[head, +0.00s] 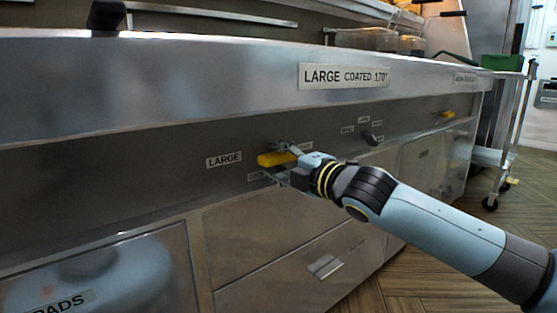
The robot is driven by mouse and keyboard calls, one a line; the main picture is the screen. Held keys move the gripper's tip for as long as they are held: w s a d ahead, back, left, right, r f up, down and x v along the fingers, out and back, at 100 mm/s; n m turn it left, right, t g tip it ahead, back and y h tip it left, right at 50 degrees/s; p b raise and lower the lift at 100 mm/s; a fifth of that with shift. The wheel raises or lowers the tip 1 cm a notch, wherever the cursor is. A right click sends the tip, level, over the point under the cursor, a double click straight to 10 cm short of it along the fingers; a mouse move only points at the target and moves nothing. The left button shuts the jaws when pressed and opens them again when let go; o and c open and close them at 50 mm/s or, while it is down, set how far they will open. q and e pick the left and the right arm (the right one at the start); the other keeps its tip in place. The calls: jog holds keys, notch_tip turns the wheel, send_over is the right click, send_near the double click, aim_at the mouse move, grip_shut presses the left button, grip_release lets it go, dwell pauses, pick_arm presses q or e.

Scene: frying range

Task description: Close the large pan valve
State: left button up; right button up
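The large pan valve has a yellow handle (275,159) that lies roughly level on the dark front panel, just right of the "LARGE" label (224,159). My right gripper (279,163) comes in from the right at the handle. One finger shows above the handle and one below it, spread apart. The right end of the handle is hidden by the gripper, and I cannot tell whether the fingers touch it. My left gripper is not in view.
A second yellow handle (447,114) sits farther right on the panel, and a dark knob (370,139) lies between. A steel ledge labelled "LARGE COATED 170°" (345,76) overhangs the panel. Cabinet drawers (290,262) are below. A wheeled cart (505,135) stands at the far right.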

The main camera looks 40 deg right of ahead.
jog(key=shift+s+r, duration=0.1)
jog(key=s, duration=1.1)
jog(key=shift+s+d, duration=0.4)
jog(key=shift+d, duration=0.05)
dwell(0.3)
